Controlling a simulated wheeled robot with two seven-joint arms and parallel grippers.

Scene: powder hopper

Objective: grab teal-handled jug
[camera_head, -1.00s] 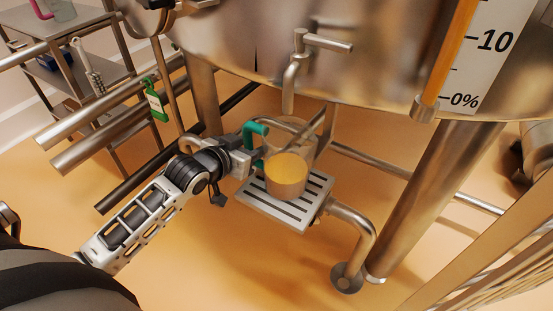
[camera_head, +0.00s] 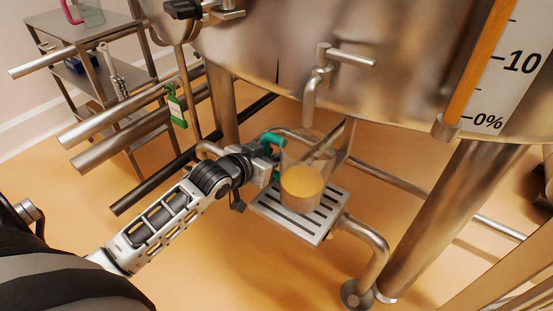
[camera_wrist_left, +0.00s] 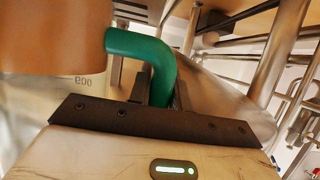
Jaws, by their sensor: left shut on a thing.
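The teal-handled jug (camera_head: 302,188) is a clear jug with yellow-orange contents in its lower part. It stands over the slotted metal tray (camera_head: 273,211), below the tank's tap (camera_head: 315,85); whether it touches the tray is hard to tell. My left gripper (camera_head: 268,168) comes in from the left and is shut on the jug's teal handle (camera_head: 273,139). In the left wrist view the teal handle (camera_wrist_left: 146,52) passes down between the fingers (camera_wrist_left: 160,90), with the jug's wall (camera_wrist_left: 55,38) at the upper left. My right gripper is not in view.
The big steel tank (camera_head: 270,50) hangs above, with a percent scale (camera_head: 500,80) at the right. Tank legs and horizontal pipes (camera_head: 140,130) surround the tray. A green tag (camera_head: 177,107) hangs at the left. A shelf cart (camera_head: 85,65) holds a pink-handled jug (camera_head: 88,12).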

